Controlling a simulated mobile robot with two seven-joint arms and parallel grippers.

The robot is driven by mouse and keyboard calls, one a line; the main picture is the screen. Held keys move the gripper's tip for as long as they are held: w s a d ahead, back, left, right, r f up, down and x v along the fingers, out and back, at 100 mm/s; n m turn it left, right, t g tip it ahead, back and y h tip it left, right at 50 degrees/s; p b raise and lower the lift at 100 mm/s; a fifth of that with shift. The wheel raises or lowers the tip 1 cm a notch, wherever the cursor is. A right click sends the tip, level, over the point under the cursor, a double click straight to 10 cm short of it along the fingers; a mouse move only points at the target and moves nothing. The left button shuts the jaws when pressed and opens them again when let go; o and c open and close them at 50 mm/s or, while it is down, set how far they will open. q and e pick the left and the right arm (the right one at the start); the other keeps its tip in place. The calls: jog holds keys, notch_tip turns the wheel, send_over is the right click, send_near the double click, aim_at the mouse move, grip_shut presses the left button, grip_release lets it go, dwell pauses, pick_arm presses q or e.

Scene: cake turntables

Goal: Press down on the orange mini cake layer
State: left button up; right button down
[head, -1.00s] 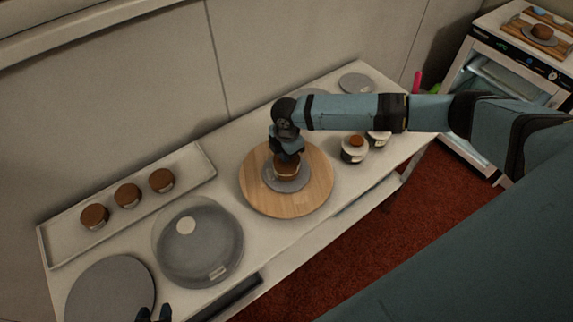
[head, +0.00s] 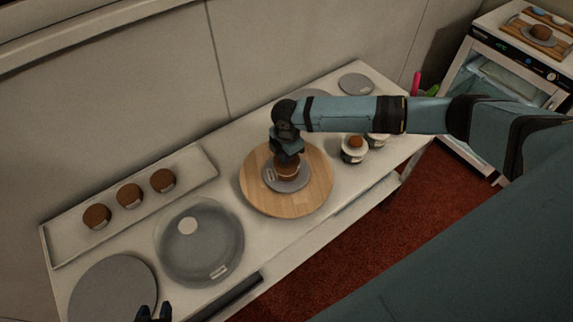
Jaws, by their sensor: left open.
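A small orange-brown cake layer (head: 287,173) sits on a round grey plate (head: 299,183) in the middle of the round wooden turntable (head: 312,200). My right gripper (head: 287,157) points down directly over the cake and hides its top. I cannot tell whether its fingers touch the cake or how far apart they are. My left gripper (head: 154,314) is open and shows only as dark fingertips at the bottom edge, near the grey disc at the lower left.
A white tray (head: 66,248) with three brown cakes (head: 130,195) lies along the wall. A clear dome (head: 200,240) and a grey disc (head: 112,290) stand left of the turntable. Small cups (head: 354,150) stand right of it, below my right arm.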

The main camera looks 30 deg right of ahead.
jog(key=shift+s+f+p, duration=0.1)
jog(key=shift+p, duration=1.1)
dwell(1.6)
notch_tip(320, 180, up, 2)
jog(key=shift+r, duration=0.1)
notch_tip(320, 180, up, 7)
dwell(0.9)
dwell(0.3)
